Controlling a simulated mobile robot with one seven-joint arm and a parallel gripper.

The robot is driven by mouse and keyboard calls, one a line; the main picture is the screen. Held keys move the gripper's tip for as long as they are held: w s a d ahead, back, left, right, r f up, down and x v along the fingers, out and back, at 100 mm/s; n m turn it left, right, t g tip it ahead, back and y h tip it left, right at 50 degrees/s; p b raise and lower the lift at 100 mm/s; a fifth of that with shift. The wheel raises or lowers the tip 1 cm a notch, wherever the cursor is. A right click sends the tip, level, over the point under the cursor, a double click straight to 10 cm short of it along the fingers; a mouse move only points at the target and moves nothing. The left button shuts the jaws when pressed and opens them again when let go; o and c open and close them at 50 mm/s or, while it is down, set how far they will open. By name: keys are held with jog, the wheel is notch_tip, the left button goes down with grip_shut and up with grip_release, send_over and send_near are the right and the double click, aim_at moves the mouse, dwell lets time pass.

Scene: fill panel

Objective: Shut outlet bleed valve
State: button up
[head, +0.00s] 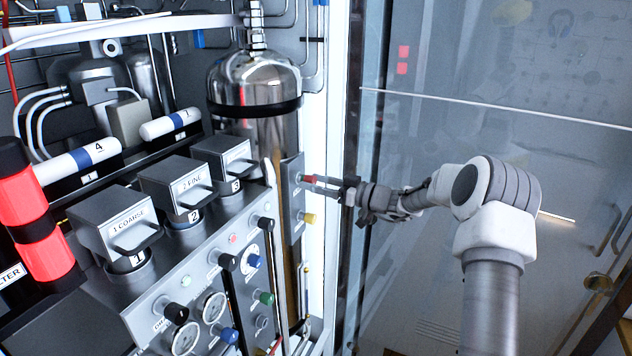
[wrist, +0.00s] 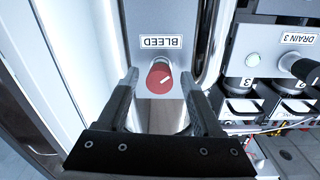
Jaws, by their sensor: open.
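The red bleed valve knob (head: 308,180) sits on a narrow grey plate beside the tall chrome cylinder. In the wrist view the red knob (wrist: 160,77) has a slanted white mark on its face, and an upside-down BLEED label is above it. My gripper (head: 324,185) reaches in from the right, level with the knob. In the wrist view my gripper (wrist: 159,80) is open, with one finger on each side of the knob. Gaps show between the fingers and the knob, so it does not look gripped.
A yellow knob (head: 308,218) is just below the red one. The chrome cylinder (head: 254,85) stands to the left. The sloped control panel (head: 205,285) carries several knobs and gauges. A black DRAIN 3 knob (wrist: 305,70) is at the right in the wrist view. A glass pane (head: 450,120) stands behind my arm.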

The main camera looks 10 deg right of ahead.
grip_shut()
dwell(0.3)
jog(key=shift+f+b, duration=0.15)
jog(key=shift+b, duration=0.4)
